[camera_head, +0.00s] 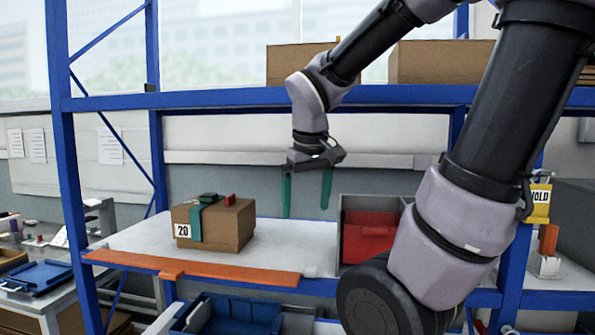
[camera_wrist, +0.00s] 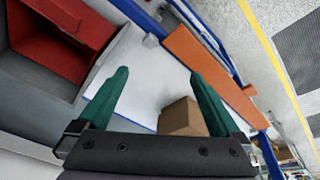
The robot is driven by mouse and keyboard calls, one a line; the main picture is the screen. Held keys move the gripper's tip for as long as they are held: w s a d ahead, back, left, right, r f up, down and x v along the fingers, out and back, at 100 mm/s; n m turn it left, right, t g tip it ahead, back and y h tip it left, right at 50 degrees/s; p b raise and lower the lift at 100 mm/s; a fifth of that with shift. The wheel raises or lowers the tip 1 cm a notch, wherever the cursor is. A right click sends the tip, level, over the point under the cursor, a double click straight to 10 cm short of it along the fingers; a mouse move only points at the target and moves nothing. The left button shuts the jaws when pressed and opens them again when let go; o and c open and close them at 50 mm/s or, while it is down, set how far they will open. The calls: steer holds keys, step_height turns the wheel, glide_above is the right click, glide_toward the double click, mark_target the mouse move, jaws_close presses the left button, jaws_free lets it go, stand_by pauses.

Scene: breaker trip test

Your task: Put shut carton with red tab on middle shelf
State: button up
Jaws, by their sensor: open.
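A brown carton (camera_head: 228,226) sits upright on the middle shelf (camera_head: 290,236), towards its left part. Its top looks shut, with a green strap (camera_head: 195,222) over it, a dark green piece and a small red tab (camera_head: 230,199) on top. A label reading 20 is on its front. My gripper (camera_head: 306,208) is open and empty, its green fingers pointing down above the shelf, to the right of the carton and apart from it.
A grey bin (camera_head: 352,206) with a red container (camera_head: 370,236) stands on the shelf right of my gripper. An orange strip (camera_head: 215,270) runs along the front edge. Blue posts (camera_head: 72,170) and the upper beam (camera_head: 230,97) frame the space. Larger boxes (camera_head: 440,62) stand above.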

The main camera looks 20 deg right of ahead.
step_height(320, 180, up, 7)
steer(key=s+a+m+t+y, duration=0.2)
steer(key=a+m+t, duration=0.1)
steer(key=m+t, duration=0.1)
steer(key=shift+m+y, duration=0.4)
stand_by(0.6)
